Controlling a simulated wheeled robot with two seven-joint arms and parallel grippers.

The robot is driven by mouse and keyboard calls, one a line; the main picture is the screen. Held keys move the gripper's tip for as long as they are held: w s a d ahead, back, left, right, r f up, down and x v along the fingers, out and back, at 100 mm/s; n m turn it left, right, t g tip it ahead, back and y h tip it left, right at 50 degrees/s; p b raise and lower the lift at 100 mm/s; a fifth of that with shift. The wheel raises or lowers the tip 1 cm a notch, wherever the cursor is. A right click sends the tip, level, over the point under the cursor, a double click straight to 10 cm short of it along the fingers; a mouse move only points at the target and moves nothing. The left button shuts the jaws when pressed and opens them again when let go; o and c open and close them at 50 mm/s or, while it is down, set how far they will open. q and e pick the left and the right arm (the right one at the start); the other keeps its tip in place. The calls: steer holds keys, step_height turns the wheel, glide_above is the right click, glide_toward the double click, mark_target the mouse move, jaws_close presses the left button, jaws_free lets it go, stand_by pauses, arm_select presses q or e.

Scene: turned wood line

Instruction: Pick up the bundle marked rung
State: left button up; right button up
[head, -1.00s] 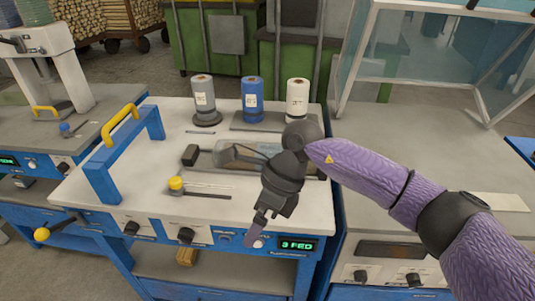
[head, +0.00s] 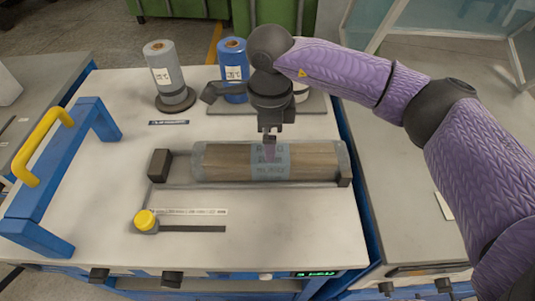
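A long bundle of wood (head: 222,163) lies flat across the white worktop, between dark end stops. A grey-blue band around its middle carries printed text, partly hidden by my gripper; the top line seems to begin with R and end near G, but I cannot read it fully. My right gripper (head: 268,150) points down over the band at the bundle's middle. Its fingers overlap the band in this view; I cannot tell whether they touch it or how far apart they are. My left gripper is not in view.
A grey roll (head: 163,68) on a round base and a blue roll (head: 233,66) stand behind the bundle. A blue frame with a yellow handle (head: 42,145) rises at the left. A yellow knob (head: 145,220) sits front left. The front right of the worktop is clear.

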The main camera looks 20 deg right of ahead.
steer(key=f, duration=0.2)
steer(key=f+b, duration=0.1)
steer(key=f, duration=0.3)
steer(key=shift+s+f+b, duration=0.25)
steer(key=shift+f+b, duration=0.05)
steer(key=shift+f, duration=0.1)
steer(key=shift+c, duration=0.5)
steer(key=c, duration=1.2)
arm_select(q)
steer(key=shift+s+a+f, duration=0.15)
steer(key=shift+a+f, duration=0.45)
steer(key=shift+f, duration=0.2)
arm_select(e)
steer(key=shift+w, duration=0.1)
jaws_close()
